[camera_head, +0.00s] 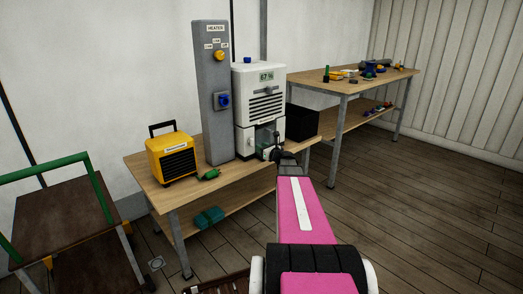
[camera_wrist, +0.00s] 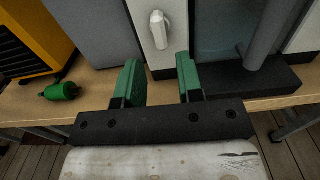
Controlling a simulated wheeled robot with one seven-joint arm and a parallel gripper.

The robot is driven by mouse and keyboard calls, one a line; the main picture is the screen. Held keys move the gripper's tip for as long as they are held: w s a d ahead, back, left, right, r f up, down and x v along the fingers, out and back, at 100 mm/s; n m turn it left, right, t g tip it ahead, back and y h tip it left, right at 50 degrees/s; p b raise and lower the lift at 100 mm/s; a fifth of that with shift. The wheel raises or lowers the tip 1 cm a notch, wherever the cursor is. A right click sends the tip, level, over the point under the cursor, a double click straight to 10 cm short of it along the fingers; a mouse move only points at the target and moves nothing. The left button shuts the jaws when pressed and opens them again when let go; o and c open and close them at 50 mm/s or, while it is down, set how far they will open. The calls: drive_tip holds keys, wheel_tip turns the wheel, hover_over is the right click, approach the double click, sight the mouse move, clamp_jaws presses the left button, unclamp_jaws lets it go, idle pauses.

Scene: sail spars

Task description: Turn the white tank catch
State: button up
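The white tank catch (camera_wrist: 158,30) is a small upright lever on a white panel, at the top centre of the wrist view. It sits low on the front of the white machine (camera_head: 260,90), beside the tank window (camera_wrist: 222,35). In the head view I cannot make the catch out clearly. My gripper (camera_wrist: 160,80) is open, with its two green fingers apart and nothing between them. The catch shows beyond the gap between the fingertips, apart from them. In the head view my gripper (camera_head: 275,154) is small and dark, close in front of the machine's lower part.
The machine stands on a wooden table (camera_head: 150,172) with a grey heater panel (camera_head: 214,100), a yellow heater (camera_head: 172,158) and a green object (camera_head: 210,174). A second table (camera_head: 350,84) stands behind. Floor at right is clear.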

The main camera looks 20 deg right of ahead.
sight(253, 143)
drive_tip(key=x, duration=0.7)
drive_tip(key=c, duration=0.6)
